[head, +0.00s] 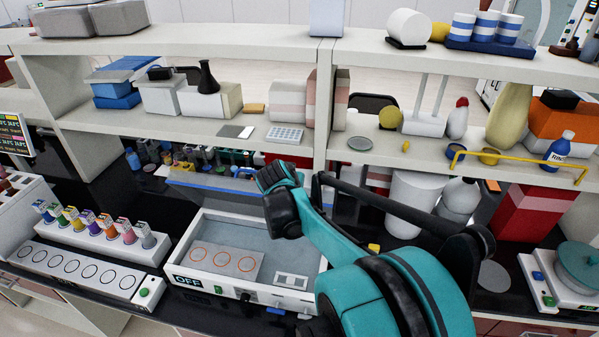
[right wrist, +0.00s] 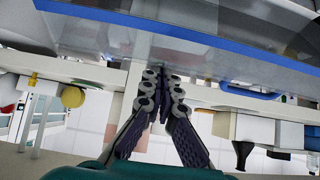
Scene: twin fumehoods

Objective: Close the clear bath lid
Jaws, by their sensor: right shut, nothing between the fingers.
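The white bath (head: 190,250) sits on the dark bench in the head view, its basin open at the top. Its clear lid (head: 215,194) stands raised at the back, with a blue strip along its edge. In the right wrist view the clear lid (right wrist: 110,35) and its blue edge cross the top. My right gripper (right wrist: 163,76) is shut and empty, its fingertips close to the blue edge; I cannot tell whether they touch. In the head view my right arm covers the bath's right side, and its fingers are hidden. My left gripper is not in view.
A rack of coloured vials (head: 100,228) and a white multi-position plate (head: 75,270) stand left of the bath. Loaded shelves (head: 300,147) run above and behind it. A yellow bar (head: 520,166) and a teal-topped device (head: 575,268) are at right.

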